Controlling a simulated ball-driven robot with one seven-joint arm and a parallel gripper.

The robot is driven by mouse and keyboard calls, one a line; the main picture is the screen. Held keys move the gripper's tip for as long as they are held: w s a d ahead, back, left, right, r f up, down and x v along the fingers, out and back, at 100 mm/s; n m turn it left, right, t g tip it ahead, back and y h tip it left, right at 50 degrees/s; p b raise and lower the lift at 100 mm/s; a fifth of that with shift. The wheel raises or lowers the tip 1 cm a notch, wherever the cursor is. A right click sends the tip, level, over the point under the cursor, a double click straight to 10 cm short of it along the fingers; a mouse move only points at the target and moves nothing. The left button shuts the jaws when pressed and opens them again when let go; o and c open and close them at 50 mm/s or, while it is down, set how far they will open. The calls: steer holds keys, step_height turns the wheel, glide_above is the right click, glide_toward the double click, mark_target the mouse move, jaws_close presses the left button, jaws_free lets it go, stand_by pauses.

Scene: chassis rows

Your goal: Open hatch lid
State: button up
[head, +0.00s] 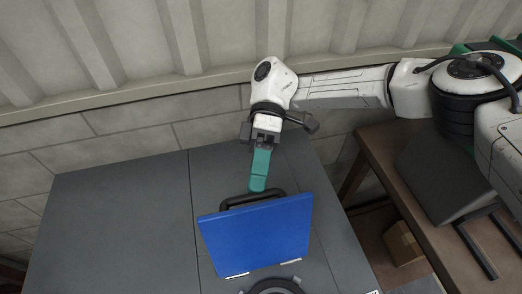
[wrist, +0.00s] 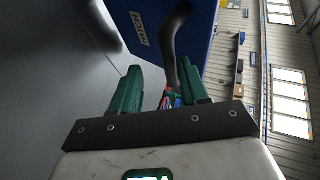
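The blue hatch lid (head: 257,236) stands raised and tilted above the dark grey unit, with two silver hinges along its near edge. Its black handle (head: 250,198) is on the far side at the upper edge. In the wrist view, the lid (wrist: 190,18) carries a white label, and the handle (wrist: 171,45) runs down toward the fingers. My gripper (head: 258,185) is at the handle from above. Its green fingers (wrist: 157,85) are apart, with a visible gap. The handle's lower end appears near the right finger; I cannot tell whether they touch.
The dark grey top (head: 120,215) is clear to the left of the lid. A dark round part (head: 275,286) lies in front of the hinges. A brown bench (head: 400,190) stands at right, with a cardboard box (head: 402,243) below. A pale wall is behind.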

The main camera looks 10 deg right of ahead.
steer(key=b+v, duration=0.2)
steer(key=v, duration=0.6)
steer(key=shift+w, duration=0.2)
steer(key=shift+d, duration=0.1)
stand_by(0.3)
